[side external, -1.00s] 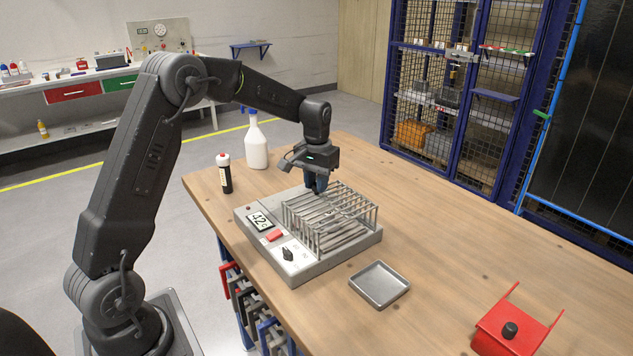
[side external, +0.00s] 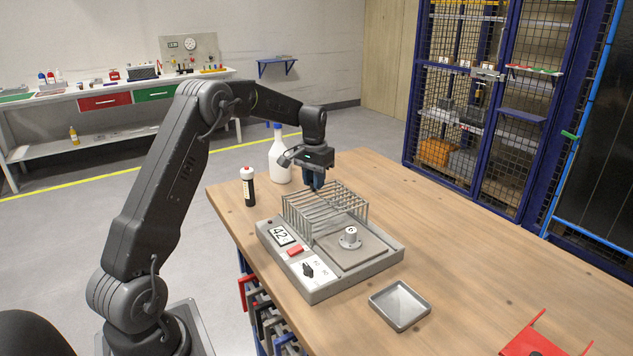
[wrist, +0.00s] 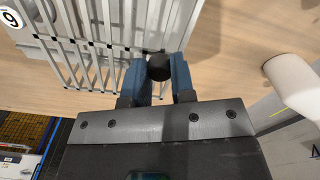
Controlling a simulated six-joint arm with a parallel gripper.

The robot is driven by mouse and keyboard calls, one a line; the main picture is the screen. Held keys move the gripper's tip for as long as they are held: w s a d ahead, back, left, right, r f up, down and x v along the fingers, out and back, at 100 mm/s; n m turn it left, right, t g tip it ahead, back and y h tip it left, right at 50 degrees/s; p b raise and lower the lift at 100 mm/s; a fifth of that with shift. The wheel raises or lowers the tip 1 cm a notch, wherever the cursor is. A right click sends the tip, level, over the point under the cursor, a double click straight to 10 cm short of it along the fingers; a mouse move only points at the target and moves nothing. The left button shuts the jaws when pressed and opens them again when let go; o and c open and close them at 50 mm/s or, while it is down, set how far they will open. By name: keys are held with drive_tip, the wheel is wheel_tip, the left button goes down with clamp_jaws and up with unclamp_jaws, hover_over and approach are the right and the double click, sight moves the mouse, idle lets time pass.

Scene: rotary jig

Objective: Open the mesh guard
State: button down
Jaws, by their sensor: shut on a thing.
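The mesh guard (side external: 325,203), a grey cage of metal bars, stands over the back part of the grey jig base (side external: 335,286). The front right part of the base is uncovered, and a pale round fixture (side external: 349,238) shows there. My gripper (side external: 314,186) is at the guard's back edge. In the wrist view the guard's bars (wrist: 95,45) fill the upper left, and the blue fingers of my gripper (wrist: 158,75) are shut on a round black knob (wrist: 159,67) beside the bars.
A white bottle (side external: 280,160) and a dark, white-capped bottle (side external: 248,188) stand behind. A grey tray (side external: 400,305) and a red object (side external: 540,342) lie in front.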

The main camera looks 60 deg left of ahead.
drive_tip(key=c, duration=1)
unclamp_jaws()
drive_tip(key=shift+o, duration=0.2)
wheel_tip(320, 180, up, 14)
drive_tip(key=shift+f, duration=0.1)
